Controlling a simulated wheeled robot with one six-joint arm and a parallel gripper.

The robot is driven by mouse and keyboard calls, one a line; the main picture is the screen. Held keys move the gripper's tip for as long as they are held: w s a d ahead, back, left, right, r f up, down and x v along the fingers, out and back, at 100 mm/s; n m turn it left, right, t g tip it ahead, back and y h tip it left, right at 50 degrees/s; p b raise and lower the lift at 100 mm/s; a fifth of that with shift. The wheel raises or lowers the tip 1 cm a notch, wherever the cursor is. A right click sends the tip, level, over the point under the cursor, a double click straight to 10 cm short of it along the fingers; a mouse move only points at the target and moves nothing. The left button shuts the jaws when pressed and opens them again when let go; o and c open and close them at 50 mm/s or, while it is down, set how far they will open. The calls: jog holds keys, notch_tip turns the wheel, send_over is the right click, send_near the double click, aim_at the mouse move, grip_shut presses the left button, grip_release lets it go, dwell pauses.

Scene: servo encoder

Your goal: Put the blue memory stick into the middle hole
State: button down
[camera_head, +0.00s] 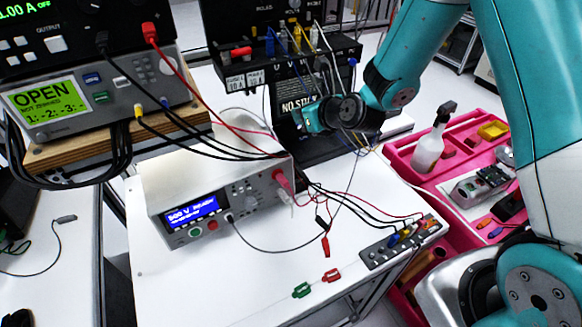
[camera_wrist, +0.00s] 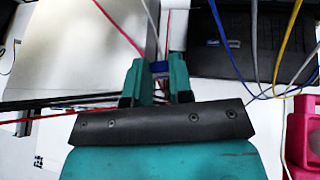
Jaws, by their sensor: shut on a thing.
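My gripper (camera_head: 305,118) hangs in front of the black panel with white lettering (camera_head: 297,90), above the back of the white bench. In the wrist view, my gripper (camera_wrist: 158,72) is shut on a small blue thing, which looks like the blue memory stick (camera_wrist: 160,67). Only a short blue part shows between the teal fingers; the rest is hidden. In the head view I cannot make out the stick. I cannot make out a middle hole in either view.
Red, black and white cables hang near my gripper. A white power supply (camera_head: 215,200) stands at the left. A terminal strip (camera_head: 400,245), a green plug (camera_head: 301,290) and a red plug (camera_head: 332,275) lie on the bench. A pink tray (camera_head: 405,165) stands right.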

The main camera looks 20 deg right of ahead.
jog(key=s+d+f+m+h+b, duration=0.2)
jog(key=d+f, duration=0.3)
jog(key=f, duration=0.3)
jog(key=s+d+f+m+t+h+b, duration=0.1)
jog(key=s+d+f, duration=0.3)
jog(key=f, duration=0.4)
jog(key=shift+d+m+h+b, duration=0.6)
jog(key=shift+m+h+b, duration=0.1)
jog(key=shift+h+b, duration=0.2)
jog(key=shift+d, duration=0.1)
